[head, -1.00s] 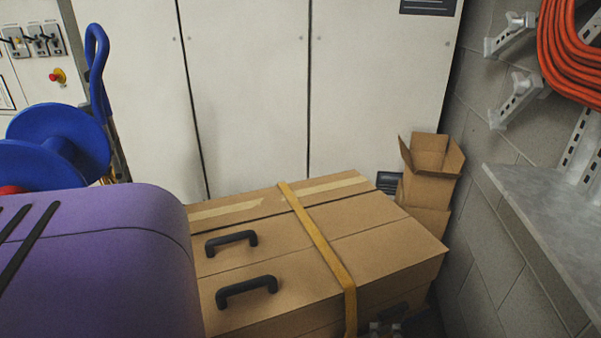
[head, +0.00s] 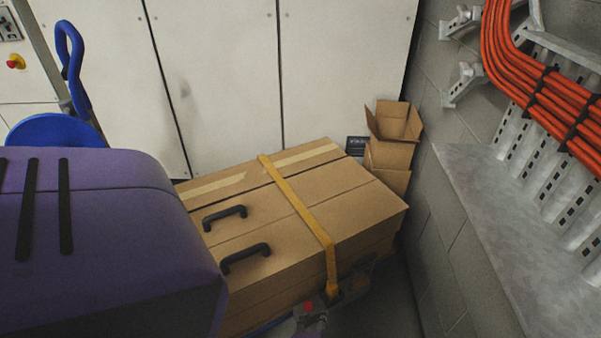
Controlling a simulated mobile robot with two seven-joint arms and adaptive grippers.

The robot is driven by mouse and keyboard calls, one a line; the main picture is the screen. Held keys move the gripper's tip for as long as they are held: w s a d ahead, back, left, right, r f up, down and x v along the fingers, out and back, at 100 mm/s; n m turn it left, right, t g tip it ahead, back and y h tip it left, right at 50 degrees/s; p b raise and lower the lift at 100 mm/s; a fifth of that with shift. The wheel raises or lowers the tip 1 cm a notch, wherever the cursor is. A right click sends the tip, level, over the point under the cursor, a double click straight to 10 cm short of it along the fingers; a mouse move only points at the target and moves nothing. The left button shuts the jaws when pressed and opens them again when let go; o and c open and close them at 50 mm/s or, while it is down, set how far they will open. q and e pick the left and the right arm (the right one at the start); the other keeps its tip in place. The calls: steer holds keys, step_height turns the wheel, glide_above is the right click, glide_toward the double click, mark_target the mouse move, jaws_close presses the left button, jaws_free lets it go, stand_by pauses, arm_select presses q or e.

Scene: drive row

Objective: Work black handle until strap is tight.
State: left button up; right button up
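A yellow strap (head: 298,207) runs across the top of a large cardboard box (head: 350,207) and down its near side. It looks flat against the box. At its lower end a dark fitting (head: 358,279) sticks out to the right; its details are too small and dim to tell. Two black grab handles (head: 225,213) (head: 246,257) are on the box top, left of the strap. My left gripper (head: 312,312), grey with a red spot, is at the bottom edge, just below left of the strap's end. Its fingers are unclear, and I cannot tell whether it touches the fitting. My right gripper is out of view.
An open small carton (head: 393,122) stands behind the box on the right. A grey metal shelf (head: 490,235) and orange cables (head: 530,90) line the right wall. White cabinets (head: 220,80) stand behind. A blue reel (head: 50,130) is at the left. Dark floor shows right of the box.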

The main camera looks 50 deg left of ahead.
arm_select(q)
steer(key=s+d+r+h+p, duration=0.1)
steer(key=s+p, duration=0.2)
steer(key=s, duration=0.2)
steer(key=shift+s+d+r+n+g, duration=0.25)
steer(key=shift+s+r+n+g, duration=0.05)
steer(key=shift+s+r, duration=0.1)
